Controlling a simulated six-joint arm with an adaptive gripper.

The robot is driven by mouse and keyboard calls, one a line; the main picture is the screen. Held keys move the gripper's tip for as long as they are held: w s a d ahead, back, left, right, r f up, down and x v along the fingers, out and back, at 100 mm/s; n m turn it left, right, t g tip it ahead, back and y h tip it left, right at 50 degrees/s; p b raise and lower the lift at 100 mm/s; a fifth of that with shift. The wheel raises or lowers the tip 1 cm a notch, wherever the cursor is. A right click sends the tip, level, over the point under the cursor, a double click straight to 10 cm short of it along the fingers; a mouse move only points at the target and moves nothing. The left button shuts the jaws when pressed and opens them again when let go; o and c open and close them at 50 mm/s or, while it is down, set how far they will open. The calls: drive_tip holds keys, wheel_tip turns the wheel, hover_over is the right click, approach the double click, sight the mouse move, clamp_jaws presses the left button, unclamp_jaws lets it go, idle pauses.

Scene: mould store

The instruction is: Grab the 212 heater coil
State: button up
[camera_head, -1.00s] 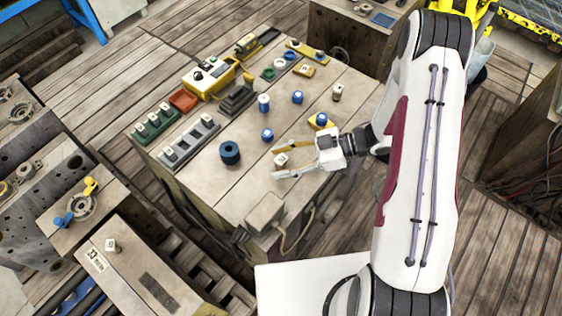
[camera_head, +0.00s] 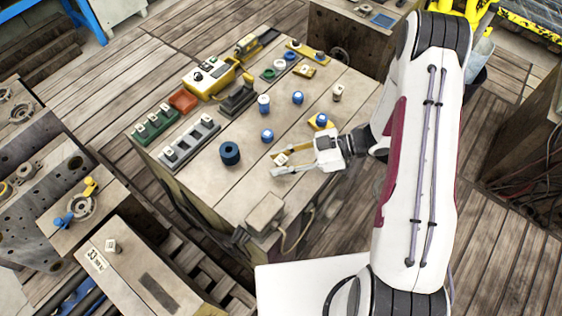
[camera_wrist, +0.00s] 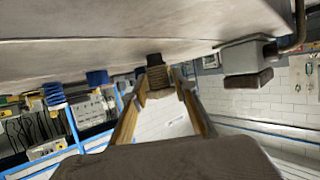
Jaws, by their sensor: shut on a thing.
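My gripper (camera_head: 280,163) is low over the near right part of the worktable (camera_head: 222,182). Its fingers are closed on a small heater coil (camera_head: 282,159) with a pale top; its number is too small to read. In the wrist view the coil (camera_wrist: 156,74) is dark brown and ribbed, between the two fingertips (camera_wrist: 158,92). It looks to be at the table surface; I cannot tell whether it touches. A similar pale-topped piece (camera_head: 337,91) stands farther back right on the table.
A dark blue ring (camera_head: 230,153) and a blue-topped piece (camera_head: 267,135) stand left of my gripper. A grey box (camera_head: 266,211) with a cable is on the near edge. Several control boxes line the table's left side.

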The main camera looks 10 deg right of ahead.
sight(280, 159)
drive_tip(key=shift+r, duration=5)
drive_tip(key=shift+a, duration=0.1)
